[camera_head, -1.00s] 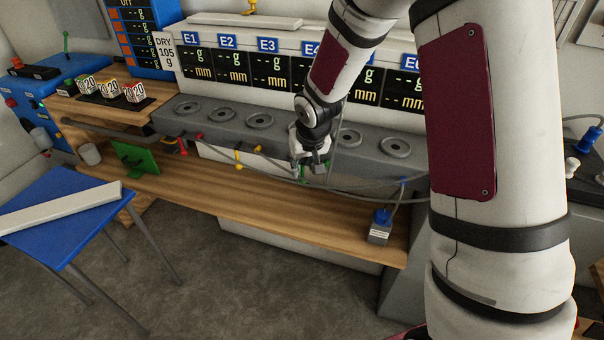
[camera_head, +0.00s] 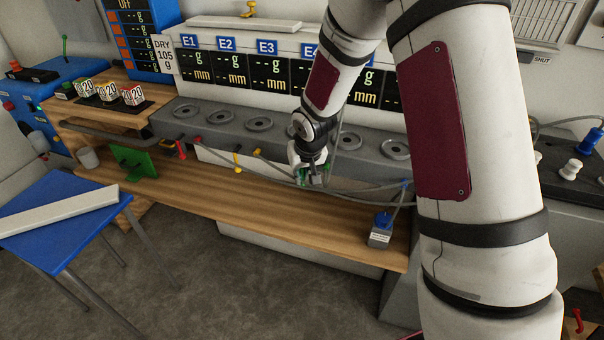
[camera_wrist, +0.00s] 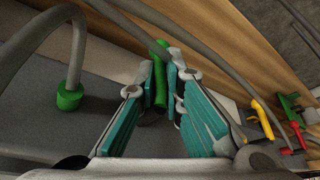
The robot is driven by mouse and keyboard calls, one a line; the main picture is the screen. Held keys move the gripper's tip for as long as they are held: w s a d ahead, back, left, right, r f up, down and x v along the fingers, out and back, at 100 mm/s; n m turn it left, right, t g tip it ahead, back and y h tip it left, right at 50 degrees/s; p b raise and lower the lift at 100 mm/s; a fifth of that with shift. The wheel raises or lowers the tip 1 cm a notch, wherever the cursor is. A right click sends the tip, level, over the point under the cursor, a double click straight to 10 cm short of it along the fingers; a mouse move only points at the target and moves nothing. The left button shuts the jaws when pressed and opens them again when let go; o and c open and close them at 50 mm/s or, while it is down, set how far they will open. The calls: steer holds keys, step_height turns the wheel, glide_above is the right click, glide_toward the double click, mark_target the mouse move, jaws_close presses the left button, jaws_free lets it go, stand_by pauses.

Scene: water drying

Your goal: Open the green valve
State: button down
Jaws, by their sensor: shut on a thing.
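The green valve (camera_wrist: 159,90) shows in the wrist view as a green bar upright between the teal-padded fingers of my gripper (camera_wrist: 167,72). The fingers are closed on it from both sides. Its lower end is partly hidden by the fingers. In the head view my gripper (camera_head: 313,178) is at the front face of the grey bench, over the wooden shelf, and a little green shows beside it. How far the valve is turned cannot be told.
A grey hose with a green end fitting (camera_wrist: 69,97) rises left of my fingers, and another hose passes behind them. Yellow (camera_wrist: 263,118) and red (camera_wrist: 297,136) valve handles are to the right. The wooden shelf (camera_head: 230,205) is mostly clear, with a green stand (camera_head: 135,160) at left.

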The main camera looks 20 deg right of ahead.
steer(key=shift+y+p, duration=0.3)
steer(key=shift+p, duration=0.05)
steer(key=shift+m+t+y+p, duration=0.3)
steer(key=shift+t+y+p, duration=0.4)
steer(key=shift+p, duration=0.1)
steer(key=shift+w+a+r+t+y+p, duration=0.1)
steer(key=shift+w+a+t+y+p, duration=0.1)
steer(key=shift+t+y+p, duration=0.6)
steer(key=t+y, duration=0.1)
steer(key=m+t+y, duration=0.1)
steer(key=y, duration=0.1)
steer(key=shift+w+a+r+t, duration=0.15)
steer(key=shift+w+a+t, duration=0.1)
steer(key=shift+a+t, duration=0.15)
steer(key=t+y+b, duration=0.1)
steer(key=m+t+y+b, duration=0.1)
steer(key=t+y+b, duration=0.1)
steer(key=shift+w+a+r, duration=0.15)
steer(key=shift+w+r, duration=0.05)
steer(key=t+y+b, duration=0.1)
steer(key=b, duration=0.1)
steer(key=r+m+t+y+b, duration=0.1)
steer(key=t+b, duration=0.1)
steer(key=shift+a+m+b, duration=0.1)
steer(key=shift+m+b, duration=0.2)
steer(key=shift+b, duration=0.05)
steer(key=shift+r, duration=0.1)
